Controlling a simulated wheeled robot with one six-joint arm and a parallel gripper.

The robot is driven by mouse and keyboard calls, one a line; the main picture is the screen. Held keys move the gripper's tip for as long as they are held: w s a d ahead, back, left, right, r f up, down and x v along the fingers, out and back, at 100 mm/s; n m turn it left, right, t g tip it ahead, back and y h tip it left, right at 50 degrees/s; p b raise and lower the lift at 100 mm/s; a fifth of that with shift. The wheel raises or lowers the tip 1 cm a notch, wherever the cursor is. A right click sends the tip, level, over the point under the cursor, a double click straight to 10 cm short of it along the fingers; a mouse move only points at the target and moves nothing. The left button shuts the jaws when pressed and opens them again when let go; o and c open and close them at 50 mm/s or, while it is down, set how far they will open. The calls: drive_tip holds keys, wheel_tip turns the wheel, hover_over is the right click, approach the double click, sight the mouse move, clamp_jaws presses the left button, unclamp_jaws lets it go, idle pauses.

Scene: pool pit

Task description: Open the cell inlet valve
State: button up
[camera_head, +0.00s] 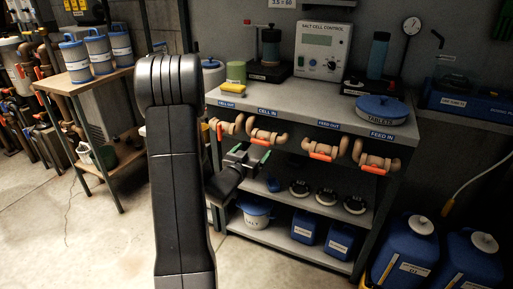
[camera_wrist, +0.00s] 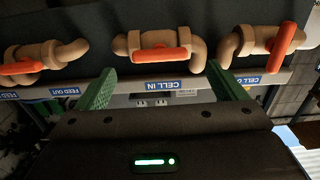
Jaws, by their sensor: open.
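The cell inlet valve (camera_head: 268,134) is a tan pipe fitting under the "CELL IN" label (camera_head: 268,112) on the bench's front edge. Its orange lever (camera_head: 262,141) lies roughly along the pipe. In the wrist view the lever (camera_wrist: 160,54) is level, above the "CELL IN" label (camera_wrist: 163,84), which appears upside down. My gripper (camera_head: 256,153) is just below and in front of this valve. Its green fingers, also in the wrist view (camera_wrist: 161,72), are open and empty. They point at the valve, one on either side of the lever, apparently without touching it.
The cell outlet valve (camera_wrist: 258,42) is close on one side, its lever (camera_wrist: 281,45) turned across the pipe. The feed out valve (camera_wrist: 40,58) is on the other side. The feed in valve (camera_head: 375,158) is farther right. A shelf (camera_head: 290,235) with containers is below.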

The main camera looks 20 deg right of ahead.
sight(259, 143)
drive_tip(key=v, duration=0.9)
drive_tip(key=shift+s, duration=0.15)
drive_tip(key=x, duration=1.4)
drive_tip(key=shift+a, duration=0.1)
